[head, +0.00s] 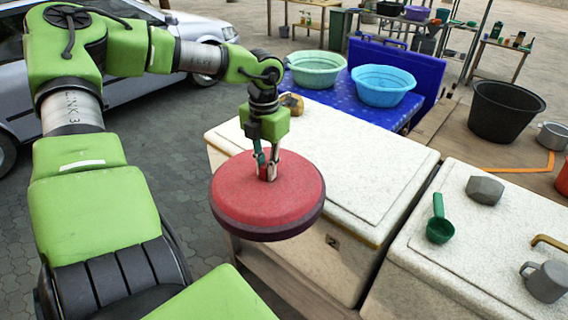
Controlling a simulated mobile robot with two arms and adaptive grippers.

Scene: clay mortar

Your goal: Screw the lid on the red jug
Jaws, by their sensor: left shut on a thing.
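My left gripper (267,168) points down and is shut on the knob of a large round red lid (240,192). The lid has a dark rim and hangs about level in front of the left white chest's near left corner. A red thing (562,178), cut off at the right edge, may be the red jug; too little of it shows to tell. My right gripper is not in view.
Two white speckled chests (375,165) stand side by side; the right one (480,290) bears a green scoop (439,222), a grey stone (485,190) and a grey mug (545,281). Behind are a blue table (335,100) with basins, a black tub (505,112) and a car (130,95).

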